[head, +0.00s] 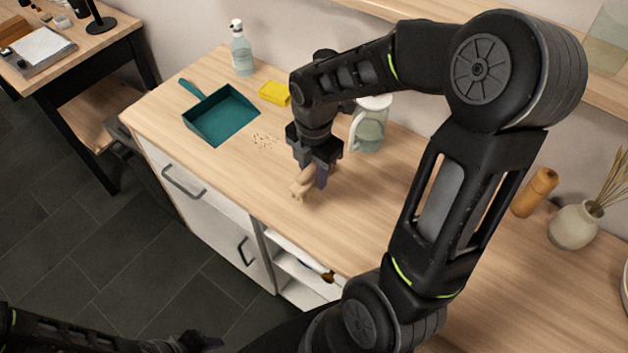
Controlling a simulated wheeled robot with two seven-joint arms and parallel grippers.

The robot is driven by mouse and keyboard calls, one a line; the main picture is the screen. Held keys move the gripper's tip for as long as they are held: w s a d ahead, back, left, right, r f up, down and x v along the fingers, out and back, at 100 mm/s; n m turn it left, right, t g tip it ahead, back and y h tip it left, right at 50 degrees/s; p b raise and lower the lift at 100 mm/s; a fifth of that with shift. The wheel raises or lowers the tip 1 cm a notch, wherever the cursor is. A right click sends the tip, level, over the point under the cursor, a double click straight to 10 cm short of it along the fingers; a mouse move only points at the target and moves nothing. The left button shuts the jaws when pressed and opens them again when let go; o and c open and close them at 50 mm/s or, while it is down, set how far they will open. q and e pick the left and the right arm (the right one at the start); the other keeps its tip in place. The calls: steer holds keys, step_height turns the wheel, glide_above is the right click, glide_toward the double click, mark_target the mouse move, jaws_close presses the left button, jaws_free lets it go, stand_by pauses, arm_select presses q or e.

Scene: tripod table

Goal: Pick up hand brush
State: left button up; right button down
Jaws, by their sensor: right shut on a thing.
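The hand brush (299,188) shows as a light wooden piece at the middle of the wooden counter, partly hidden by my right gripper. My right gripper (318,178) points down from above and is shut on the brush. Whether the brush touches the counter is hard to tell. My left gripper (197,343) is low at the bottom edge, over the floor and away from the counter; its fingers are too dark to read.
A teal dustpan (222,115) lies left of the brush, with crumbs (264,141) between them. A wooden mill (535,192) and a vase (574,224) are at right.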

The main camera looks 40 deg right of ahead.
mark_target(314, 165)
step_height(314, 165, up, 6)
steer(key=shift+r, duration=0.2)
stand_by(0.4)
steer(key=c, duration=1.6)
jaws_free()
jaws_close()
steer(key=shift+w+a+m, duration=0.3)
steer(key=shift+w+m, duration=0.25)
steer(key=shift+m, duration=0.05)
steer(key=w+a+f+m, duration=0.3)
steer(key=w+a+m, duration=0.8)
steer(key=m, duration=0.8)
steer(key=shift+w+a+f, duration=0.3)
steer(key=shift+w+f, duration=0.1)
steer(key=shift+w, duration=0.8)
